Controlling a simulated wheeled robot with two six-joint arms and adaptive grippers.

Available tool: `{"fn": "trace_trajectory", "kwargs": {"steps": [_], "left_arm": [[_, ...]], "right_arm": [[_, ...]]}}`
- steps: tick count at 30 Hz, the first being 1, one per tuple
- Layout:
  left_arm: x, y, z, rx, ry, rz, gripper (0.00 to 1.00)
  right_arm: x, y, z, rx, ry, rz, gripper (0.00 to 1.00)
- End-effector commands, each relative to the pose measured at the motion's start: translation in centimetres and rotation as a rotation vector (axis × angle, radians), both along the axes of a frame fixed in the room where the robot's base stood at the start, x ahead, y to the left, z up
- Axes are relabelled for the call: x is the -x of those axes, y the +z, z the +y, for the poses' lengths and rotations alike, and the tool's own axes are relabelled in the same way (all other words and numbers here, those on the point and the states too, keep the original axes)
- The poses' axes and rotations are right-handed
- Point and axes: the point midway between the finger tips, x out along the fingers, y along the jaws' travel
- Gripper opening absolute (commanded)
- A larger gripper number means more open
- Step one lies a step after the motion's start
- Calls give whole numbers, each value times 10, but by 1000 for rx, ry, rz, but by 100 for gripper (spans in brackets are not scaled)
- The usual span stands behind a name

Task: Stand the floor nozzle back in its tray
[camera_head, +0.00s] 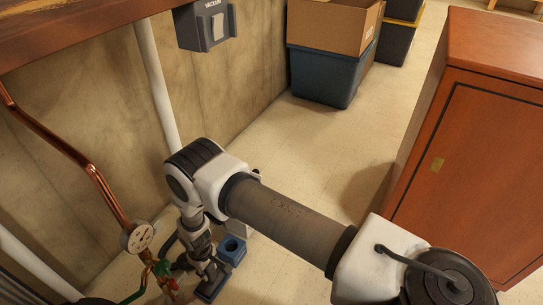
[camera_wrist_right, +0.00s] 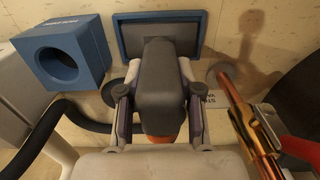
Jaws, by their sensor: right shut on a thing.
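The grey floor nozzle (camera_wrist_right: 160,85) is held between the two fingers of my right gripper (camera_wrist_right: 158,115) in the right wrist view. My right gripper (camera_head: 207,270) points down near the floor in the head view, where the nozzle is hard to make out. The shallow blue tray (camera_wrist_right: 123,38) has a dark inside and lies on the floor just beyond the fingers. The nozzle's far end overlaps the tray in the wrist view; I cannot tell whether they touch. The tray also shows in the head view (camera_head: 213,291). My left gripper is not in view.
A blue block with a round hole (camera_wrist_right: 92,38) stands left of the tray. A black hose (camera_wrist_right: 85,122) runs nearby. Copper pipes (camera_wrist_right: 240,110) and a gauge (camera_head: 140,237) are close beside. A wooden cabinet (camera_head: 480,170) stands right; open floor (camera_head: 310,150) lies between.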

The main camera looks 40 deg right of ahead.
Motion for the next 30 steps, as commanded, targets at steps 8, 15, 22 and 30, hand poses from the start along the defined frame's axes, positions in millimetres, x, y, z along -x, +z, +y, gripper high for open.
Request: {"fn": "trace_trajectory", "kwargs": {"steps": [8, 15, 22, 30], "left_arm": [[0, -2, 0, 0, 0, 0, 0], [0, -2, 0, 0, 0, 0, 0], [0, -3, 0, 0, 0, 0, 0], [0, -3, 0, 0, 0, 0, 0]], "right_arm": [[0, -2, 0, 0, -1, 0, 0], [0, -3, 0, 0, -1, 0, 0], [0, -4, 0, 0, -1, 0, 64], [0, -4, 0, 0, 0, 1, 83]]}}
